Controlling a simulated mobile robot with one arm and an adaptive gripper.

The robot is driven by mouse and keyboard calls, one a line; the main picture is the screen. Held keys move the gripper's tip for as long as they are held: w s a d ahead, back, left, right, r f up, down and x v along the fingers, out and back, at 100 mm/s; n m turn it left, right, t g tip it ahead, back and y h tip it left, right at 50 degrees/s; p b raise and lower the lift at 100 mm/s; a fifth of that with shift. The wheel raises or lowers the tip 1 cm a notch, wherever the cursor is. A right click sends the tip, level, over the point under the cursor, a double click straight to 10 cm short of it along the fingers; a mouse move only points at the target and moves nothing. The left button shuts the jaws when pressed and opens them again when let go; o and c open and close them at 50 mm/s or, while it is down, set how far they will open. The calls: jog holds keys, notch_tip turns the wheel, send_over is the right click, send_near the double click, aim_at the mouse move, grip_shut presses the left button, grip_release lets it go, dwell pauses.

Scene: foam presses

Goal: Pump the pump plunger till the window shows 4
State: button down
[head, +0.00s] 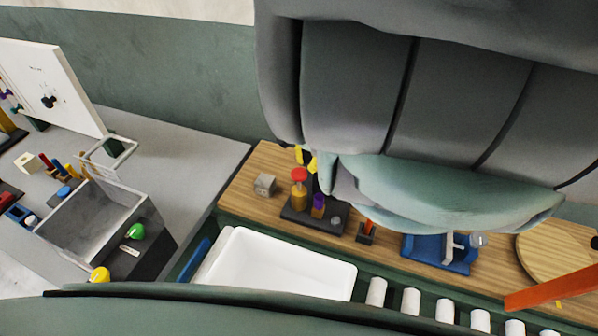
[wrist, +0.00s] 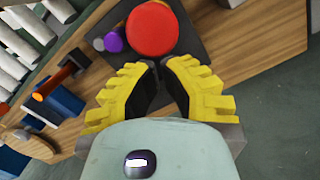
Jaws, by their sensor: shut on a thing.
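The pump plunger has a round red top (head: 299,174) above a brass-coloured body (head: 299,198) on a dark base (head: 327,226) on the wooden bench. In the wrist view the red top (wrist: 153,28) is large, just beyond my fingertips. My gripper's yellow fingers (head: 307,158) are right by the red top in the head view. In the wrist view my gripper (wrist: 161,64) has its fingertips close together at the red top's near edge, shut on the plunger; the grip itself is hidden. A purple part (head: 318,204) stands beside the pump on the same base. I see no readable window number.
A grey block (head: 265,184) is left of the pump. To the right are a small dark stand with an orange-red piece (head: 367,231) and a blue fixture (head: 437,258). A white tray (head: 280,262) and white rollers (head: 411,300) lie in front.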

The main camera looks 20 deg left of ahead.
notch_tip(320, 180, up, 10)
jog(key=shift+w+d+r, duration=0.2)
jog(key=shift+w+d, duration=0.1)
jog(key=shift+w, duration=0.15)
dwell(0.6)
